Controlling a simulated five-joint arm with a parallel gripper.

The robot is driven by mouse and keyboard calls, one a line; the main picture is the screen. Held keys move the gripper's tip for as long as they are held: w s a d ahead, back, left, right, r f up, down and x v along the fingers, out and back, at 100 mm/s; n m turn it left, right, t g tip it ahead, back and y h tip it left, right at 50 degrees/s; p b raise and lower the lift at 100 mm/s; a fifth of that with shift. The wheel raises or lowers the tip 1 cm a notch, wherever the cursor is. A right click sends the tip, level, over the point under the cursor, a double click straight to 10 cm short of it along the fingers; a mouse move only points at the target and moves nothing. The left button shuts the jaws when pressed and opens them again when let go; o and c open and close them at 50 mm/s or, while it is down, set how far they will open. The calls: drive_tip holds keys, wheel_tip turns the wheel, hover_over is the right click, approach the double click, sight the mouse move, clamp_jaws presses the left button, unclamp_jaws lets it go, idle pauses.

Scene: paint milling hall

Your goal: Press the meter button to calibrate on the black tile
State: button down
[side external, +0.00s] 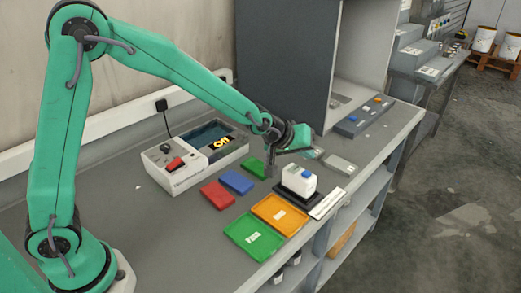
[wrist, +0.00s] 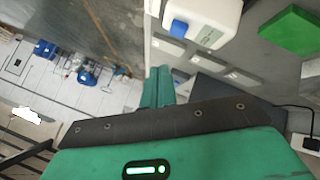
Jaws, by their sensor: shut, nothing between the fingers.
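The white meter (side external: 297,181) stands upright on the black tile (side external: 284,197), with its blue button (side external: 306,173) on top. In the wrist view the meter (wrist: 212,20) is at the top, cut off by the frame edge, and its blue button (wrist: 179,27) faces left. My gripper (side external: 270,173) is shut and empty, pointing down just left of the meter in the side view, apart from the button. In the wrist view my gripper (wrist: 158,72) shows its closed fingers below the button.
Green (side external: 253,167), blue (side external: 236,183) and red (side external: 217,195) tiles lie left of the meter. Orange (side external: 280,214) and green (side external: 254,237) trays lie in front. A control box (side external: 172,165) with a red switch and a display stands behind. A button strip (side external: 365,118) is at right.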

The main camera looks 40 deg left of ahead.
sight(303, 178)
drive_tip(key=shift+f, duration=1.55)
drive_tip(key=shift+d+f, duration=0.1)
drive_tip(key=shift+f, duration=0.75)
idle(2.0)
drive_tip(key=shift+r, duration=0.9)
idle(0.4)
drive_tip(key=shift+r, duration=2.5)
